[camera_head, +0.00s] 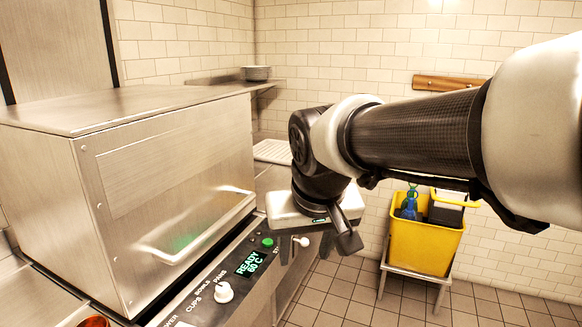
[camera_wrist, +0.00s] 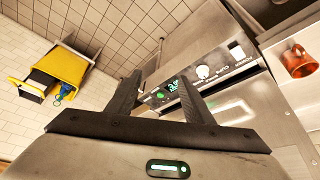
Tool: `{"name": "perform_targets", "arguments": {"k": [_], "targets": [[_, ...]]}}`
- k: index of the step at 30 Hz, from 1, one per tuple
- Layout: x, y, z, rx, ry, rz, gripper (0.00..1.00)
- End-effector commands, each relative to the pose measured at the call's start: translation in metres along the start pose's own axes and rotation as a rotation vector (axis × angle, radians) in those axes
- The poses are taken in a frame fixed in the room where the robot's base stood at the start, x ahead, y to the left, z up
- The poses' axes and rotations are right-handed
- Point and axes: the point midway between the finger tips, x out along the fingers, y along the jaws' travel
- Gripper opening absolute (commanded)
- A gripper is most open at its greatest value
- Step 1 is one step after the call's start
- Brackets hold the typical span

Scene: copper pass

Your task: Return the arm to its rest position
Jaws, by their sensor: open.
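My arm reaches in from the right in the head view, and my gripper (camera_head: 318,243) hangs beside the front right corner of the steel dishwasher's control panel (camera_head: 245,268). In the wrist view my gripper (camera_wrist: 160,95) shows two dark fingers spread apart with nothing between them. I cannot tell from these views whether a finger touches the panel edge.
The steel dishwasher (camera_head: 165,190) fills the left. A yellow bucket (camera_head: 420,246) on a stand is at the right on the tiled floor. Plates (camera_head: 256,73) sit on a wall shelf. Floor (camera_head: 345,295) between panel and bucket is free.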

Motion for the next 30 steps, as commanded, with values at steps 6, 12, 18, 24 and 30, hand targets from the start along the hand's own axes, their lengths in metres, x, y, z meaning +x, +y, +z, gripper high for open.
{"name": "perform_targets", "arguments": {"k": [6, 12, 18, 24, 30], "targets": [[-0.03, 0.065, 0.075, 0.111, 0.031, 0.047, 0.47], [-0.039, 0.09, 0.128, 0.178, 0.05, 0.071, 0.47], [-0.066, 0.098, 0.139, 0.202, 0.057, 0.081, 0.47], [-0.106, 0.099, 0.12, 0.202, 0.056, 0.08, 0.47], [-0.152, 0.099, 0.099, 0.202, 0.056, 0.08, 0.47]]}}
